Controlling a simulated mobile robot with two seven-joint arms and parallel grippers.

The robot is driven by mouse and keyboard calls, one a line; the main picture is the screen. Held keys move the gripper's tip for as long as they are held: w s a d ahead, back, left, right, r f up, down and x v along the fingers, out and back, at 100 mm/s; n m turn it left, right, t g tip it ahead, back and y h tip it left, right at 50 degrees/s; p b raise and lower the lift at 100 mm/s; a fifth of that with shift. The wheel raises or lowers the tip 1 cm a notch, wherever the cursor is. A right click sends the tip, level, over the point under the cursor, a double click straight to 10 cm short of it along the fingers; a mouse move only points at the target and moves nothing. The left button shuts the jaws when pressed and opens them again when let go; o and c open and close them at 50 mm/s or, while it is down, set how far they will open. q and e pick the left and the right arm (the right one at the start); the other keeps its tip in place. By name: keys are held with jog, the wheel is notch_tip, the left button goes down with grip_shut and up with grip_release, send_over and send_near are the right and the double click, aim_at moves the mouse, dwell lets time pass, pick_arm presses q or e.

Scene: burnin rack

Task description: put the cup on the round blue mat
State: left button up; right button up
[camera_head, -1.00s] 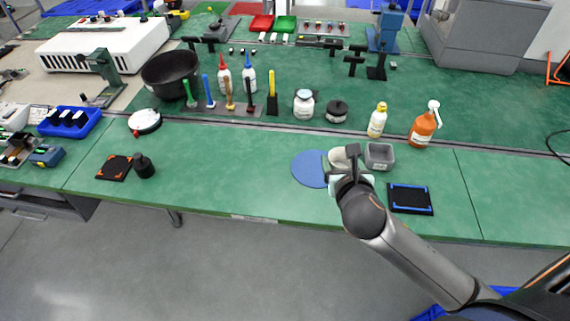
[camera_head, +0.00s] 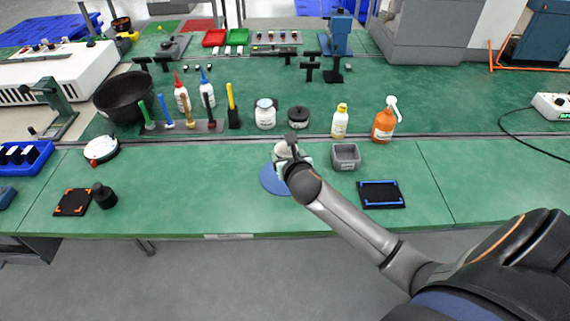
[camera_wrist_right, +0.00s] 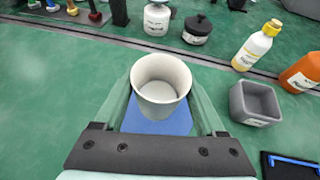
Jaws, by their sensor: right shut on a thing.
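The cream cup (camera_wrist_right: 160,88) is upright between the two fingers of my right gripper (camera_wrist_right: 160,98) in the right wrist view, its open mouth facing the camera. My right gripper (camera_head: 292,160) is shut on it. In the head view the cup (camera_head: 281,151) is mostly hidden by the gripper and wrist. The round blue mat (camera_head: 273,182) lies on the green bench, partly covered by the gripper and cup. The mat (camera_wrist_right: 157,122) also shows below the cup in the wrist view. I cannot tell whether the cup touches it. My left gripper is not in view.
A grey square bin (camera_head: 346,157) stands close to the right of the cup. A black pad with blue corners (camera_head: 382,195) lies farther right. A white jar (camera_head: 265,115), a dark lidded pot (camera_head: 299,118) and bottles stand behind. The bench left of the mat is clear.

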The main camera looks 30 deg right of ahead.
jog(key=shift+w+d+f, duration=0.3)
jog(key=shift+w+f, duration=0.35)
jog(key=shift+f, duration=0.2)
jog(key=shift+w+f+b, duration=0.1)
jog(key=shift+f+b, duration=0.35)
jog(key=shift+f, duration=1.2)
jog(key=shift+f, duration=0.15)
jog(key=o, duration=1.3)
jog(key=shift+r, duration=0.25)
jog(key=p+v, duration=0.1)
jog(key=v, duration=1.1)
jog(key=shift+p, duration=0.3)
